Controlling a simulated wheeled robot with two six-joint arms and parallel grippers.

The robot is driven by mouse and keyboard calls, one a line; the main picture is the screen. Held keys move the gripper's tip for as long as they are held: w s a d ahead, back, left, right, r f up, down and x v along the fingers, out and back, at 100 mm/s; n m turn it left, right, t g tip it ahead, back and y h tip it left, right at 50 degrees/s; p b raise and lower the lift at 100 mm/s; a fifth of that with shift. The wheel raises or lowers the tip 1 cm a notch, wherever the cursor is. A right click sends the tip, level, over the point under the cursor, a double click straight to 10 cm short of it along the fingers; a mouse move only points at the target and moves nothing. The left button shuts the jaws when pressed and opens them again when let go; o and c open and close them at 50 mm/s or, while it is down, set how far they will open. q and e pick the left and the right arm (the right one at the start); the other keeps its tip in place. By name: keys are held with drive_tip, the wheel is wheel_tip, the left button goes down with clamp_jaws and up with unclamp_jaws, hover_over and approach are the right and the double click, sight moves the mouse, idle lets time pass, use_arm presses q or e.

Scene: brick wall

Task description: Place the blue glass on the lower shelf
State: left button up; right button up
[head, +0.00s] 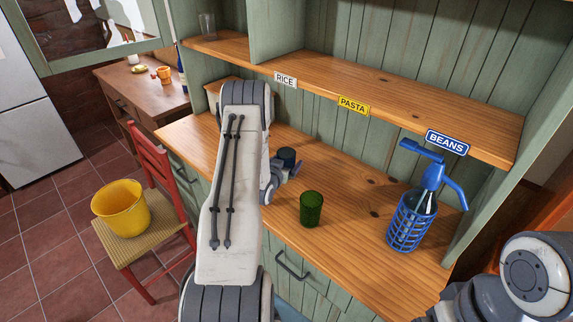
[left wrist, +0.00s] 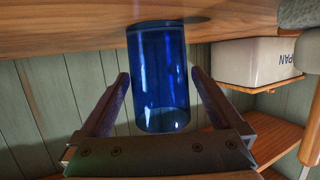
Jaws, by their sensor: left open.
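A blue glass (head: 287,154) stands on the wooden counter, looking dark in the head view and partly hidden by my left gripper. In the left wrist view the blue glass (left wrist: 157,80) appears upside down against the wooden surface. My left gripper (head: 285,172) is open, with its fingers (left wrist: 158,75) on either side of the glass and small gaps showing. A wooden shelf (head: 400,92) with RICE, PASTA and BEANS labels runs above the counter. My right arm shows at the lower right, but its gripper is out of frame.
A green glass (head: 311,208) and a blue siphon bottle (head: 412,215) stand on the counter to the right. A clear glass (head: 207,26) stands at the shelf's left end. A white box (left wrist: 255,62) shows in the left wrist view. The labelled shelf stretch is bare.

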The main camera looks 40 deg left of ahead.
use_arm(q)
drive_tip(key=c, duration=1.3)
drive_tip(key=shift+c, duration=0.9)
drive_tip(key=shift+r, duration=0.1)
